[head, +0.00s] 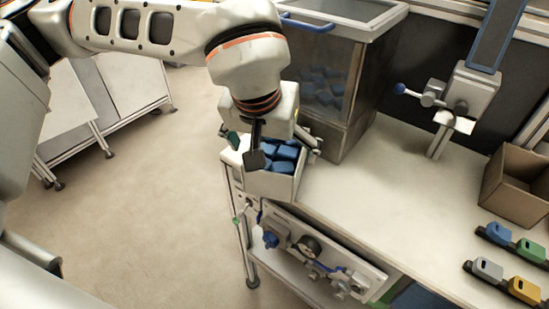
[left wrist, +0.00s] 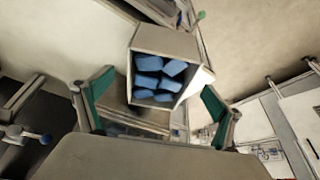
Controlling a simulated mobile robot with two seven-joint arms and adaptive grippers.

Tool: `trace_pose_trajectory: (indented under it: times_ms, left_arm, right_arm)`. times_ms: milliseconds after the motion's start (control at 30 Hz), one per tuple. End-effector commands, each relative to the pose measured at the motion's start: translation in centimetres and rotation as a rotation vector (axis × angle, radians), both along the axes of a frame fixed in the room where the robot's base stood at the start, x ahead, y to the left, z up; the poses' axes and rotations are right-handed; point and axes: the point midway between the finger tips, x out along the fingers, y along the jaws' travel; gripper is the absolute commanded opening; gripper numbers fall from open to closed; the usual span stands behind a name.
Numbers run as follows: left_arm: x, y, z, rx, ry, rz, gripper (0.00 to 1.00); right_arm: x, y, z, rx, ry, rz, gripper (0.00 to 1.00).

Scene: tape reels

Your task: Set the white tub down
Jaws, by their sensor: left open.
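The white tub (head: 272,187) stands at the near left corner of the light workbench, with several blue pieces (head: 286,152) in it. In the left wrist view the tub (left wrist: 165,40) opens toward the camera, and the blue pieces (left wrist: 157,78) show inside. My left gripper (head: 283,150) is over the tub, and its wrist hides part of the tub's far side. In the left wrist view its two green-padded fingers (left wrist: 157,88) are spread wide, one to each side of the tub, with visible gaps. My right gripper is not in view.
A clear-sided bin (head: 325,85) with blue pieces stands behind the tub. A clamp fixture (head: 470,92), a cardboard box (head: 518,182) and coloured reels (head: 528,249) are on the right. A panel with knobs (head: 318,252) hangs below the bench edge. The bench middle (head: 385,190) is clear.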

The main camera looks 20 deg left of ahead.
Motion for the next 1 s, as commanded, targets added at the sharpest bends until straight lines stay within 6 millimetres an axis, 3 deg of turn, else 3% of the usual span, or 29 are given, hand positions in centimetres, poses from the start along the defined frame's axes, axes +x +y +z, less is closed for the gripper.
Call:
trace_pose_trajectory:
  times_ms: [100,300,1000]
  left_arm:
    - [-0.7,0.0,2.1,0.001,-0.004,0.0,0.94]
    - [-1.5,-0.1,3.8,0.0,-0.001,0.0,0.94]
    - [-1.7,-0.1,4.0,0.0,0.001,0.0,0.94]
  right_arm:
    - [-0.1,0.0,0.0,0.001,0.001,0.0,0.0]
    - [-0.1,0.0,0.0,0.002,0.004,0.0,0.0]
    - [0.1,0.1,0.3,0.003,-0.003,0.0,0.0]
